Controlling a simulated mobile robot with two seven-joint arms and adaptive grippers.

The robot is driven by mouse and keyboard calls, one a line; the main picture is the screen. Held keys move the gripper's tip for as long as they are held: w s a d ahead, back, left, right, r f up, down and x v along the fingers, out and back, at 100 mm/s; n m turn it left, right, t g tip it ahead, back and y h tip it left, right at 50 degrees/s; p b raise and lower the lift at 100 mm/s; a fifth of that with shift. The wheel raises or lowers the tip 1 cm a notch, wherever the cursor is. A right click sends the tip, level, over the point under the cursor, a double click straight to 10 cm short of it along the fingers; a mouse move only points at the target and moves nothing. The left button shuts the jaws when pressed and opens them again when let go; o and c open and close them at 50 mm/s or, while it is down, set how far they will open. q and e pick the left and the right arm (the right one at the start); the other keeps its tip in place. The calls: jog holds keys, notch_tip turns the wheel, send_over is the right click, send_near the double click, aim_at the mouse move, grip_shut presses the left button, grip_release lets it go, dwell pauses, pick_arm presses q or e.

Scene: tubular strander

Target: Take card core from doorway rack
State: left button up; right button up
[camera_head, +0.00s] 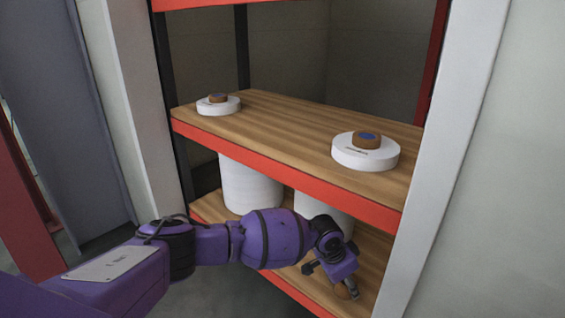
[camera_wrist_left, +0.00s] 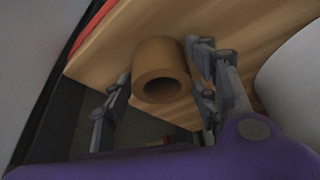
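A brown card core (camera_wrist_left: 160,72), a short hollow tube, sits near the front of the lower wooden shelf (camera_wrist_left: 110,38) in the left wrist view. In the head view the core (camera_head: 346,290) is mostly hidden by my left gripper. My left gripper (camera_head: 331,281) is at the lower shelf, at the right end of the rack. In the left wrist view its fingers (camera_wrist_left: 157,80) are spread, one on each side of the core. I cannot tell whether either finger touches it. My right gripper is not in view.
The upper shelf (camera_head: 290,125) with a red front edge lies above my left arm. It holds two white discs (camera_head: 366,152) (camera_head: 218,106) with brown pieces on top. White cylinders (camera_head: 250,185) stand on the lower shelf behind my arm. A pale post (camera_head: 440,160) stands close on the right.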

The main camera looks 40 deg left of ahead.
pick_arm(q)
jog(key=shift+w+r, duration=0.1)
jog(key=c, duration=0.6)
jog(key=shift+c, duration=0.2)
